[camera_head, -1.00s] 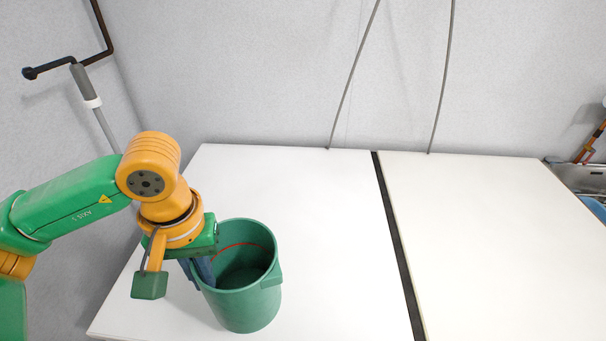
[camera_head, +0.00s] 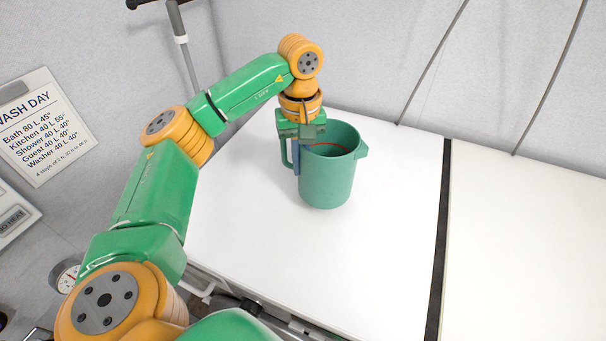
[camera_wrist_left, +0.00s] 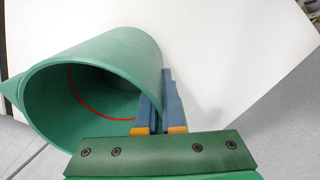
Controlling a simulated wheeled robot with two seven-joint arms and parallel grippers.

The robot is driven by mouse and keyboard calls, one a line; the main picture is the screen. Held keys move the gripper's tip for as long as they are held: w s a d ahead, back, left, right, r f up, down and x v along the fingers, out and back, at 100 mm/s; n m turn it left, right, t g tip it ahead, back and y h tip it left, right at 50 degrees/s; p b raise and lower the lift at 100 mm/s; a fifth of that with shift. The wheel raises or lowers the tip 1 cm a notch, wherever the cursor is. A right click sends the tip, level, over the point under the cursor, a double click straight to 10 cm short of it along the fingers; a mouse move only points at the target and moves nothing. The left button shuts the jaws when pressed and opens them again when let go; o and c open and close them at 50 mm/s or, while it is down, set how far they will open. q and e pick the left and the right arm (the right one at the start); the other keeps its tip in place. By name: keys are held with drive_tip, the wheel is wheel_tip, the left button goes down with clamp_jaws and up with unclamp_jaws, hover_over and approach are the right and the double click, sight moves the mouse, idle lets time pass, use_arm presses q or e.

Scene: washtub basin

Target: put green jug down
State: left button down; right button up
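My left gripper (camera_head: 297,165) points down at the handle side. In the left wrist view, its blue fingers (camera_wrist_left: 160,108) are close together beside the jug (camera_wrist_left: 105,60) and look closed on the handle, which they mostly hide. My right gripper is out of view.
The white table (camera_head: 395,220) is clear to the right of the jug, with a dark strip (camera_head: 439,230) running across it. Grey hoses hang at the back wall. A wash day sign (camera_head: 40,125) is on the left, with a gauge (camera_head: 68,275) below it.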

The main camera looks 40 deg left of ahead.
sight(300, 189)
use_arm(q)
drive_tip(key=f, duration=0.3)
drive_tip(key=shift+w+a+f+p, duration=0.25)
drive_tip(key=shift+a+f+p, duration=0.05)
drive_tip(key=shift+a+f, duration=0.1)
drive_tip(key=shift+w+f, duration=0.1)
drive_tip(key=shift+f, duration=0.05)
drive_tip(key=shift+d+f, duration=0.1)
drive_tip(key=shift+f, duration=0.05)
drive_tip(key=c, duration=1)
unclamp_jaws()
drive_tip(key=shift+c, duration=0.2)
